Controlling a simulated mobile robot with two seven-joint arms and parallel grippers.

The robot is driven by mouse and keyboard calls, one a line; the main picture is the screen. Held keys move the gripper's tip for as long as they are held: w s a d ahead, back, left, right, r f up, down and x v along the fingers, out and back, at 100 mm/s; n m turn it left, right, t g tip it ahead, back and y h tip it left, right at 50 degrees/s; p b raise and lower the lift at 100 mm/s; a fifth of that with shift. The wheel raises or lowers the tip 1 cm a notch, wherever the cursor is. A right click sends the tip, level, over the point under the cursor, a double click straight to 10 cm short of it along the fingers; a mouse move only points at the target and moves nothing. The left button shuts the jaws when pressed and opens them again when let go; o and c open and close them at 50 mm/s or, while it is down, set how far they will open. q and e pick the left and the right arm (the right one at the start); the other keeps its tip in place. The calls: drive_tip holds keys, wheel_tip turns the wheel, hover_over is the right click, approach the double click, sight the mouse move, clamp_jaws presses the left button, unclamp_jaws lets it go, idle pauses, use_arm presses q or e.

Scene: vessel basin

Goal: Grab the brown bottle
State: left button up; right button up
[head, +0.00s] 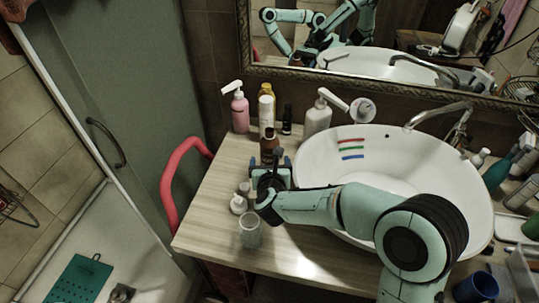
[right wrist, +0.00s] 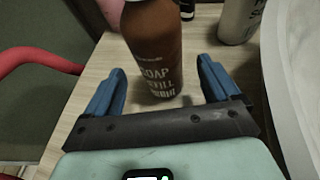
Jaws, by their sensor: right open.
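The brown bottle (head: 269,146) stands upright on the wooden counter, left of the white basin. It also shows in the right wrist view (right wrist: 155,45), with pale lettering on its front and its top out of frame. My right gripper (head: 271,170) is open in front of it and hides its lower part in the head view. In the right wrist view the two blue fingers (right wrist: 160,75) stand apart on either side of the bottle's lower part, with a visible gap at each side. My left gripper is not in view.
A pink pump bottle (head: 239,110), a white bottle (head: 266,116), a small dark bottle (head: 287,120) and a white pump bottle (head: 317,117) stand behind. A glass (head: 250,231) and small jars (head: 239,204) are near my gripper. The basin (head: 315,165) lies right.

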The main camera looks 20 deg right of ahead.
sight(270, 159)
drive_tip(key=x, duration=0.5)
drive_tip(key=shift+w+p, duration=0.1)
drive_tip(key=shift+p, duration=0.25)
drive_tip(key=c, duration=1.2)
drive_tip(key=shift+r, duration=0.25)
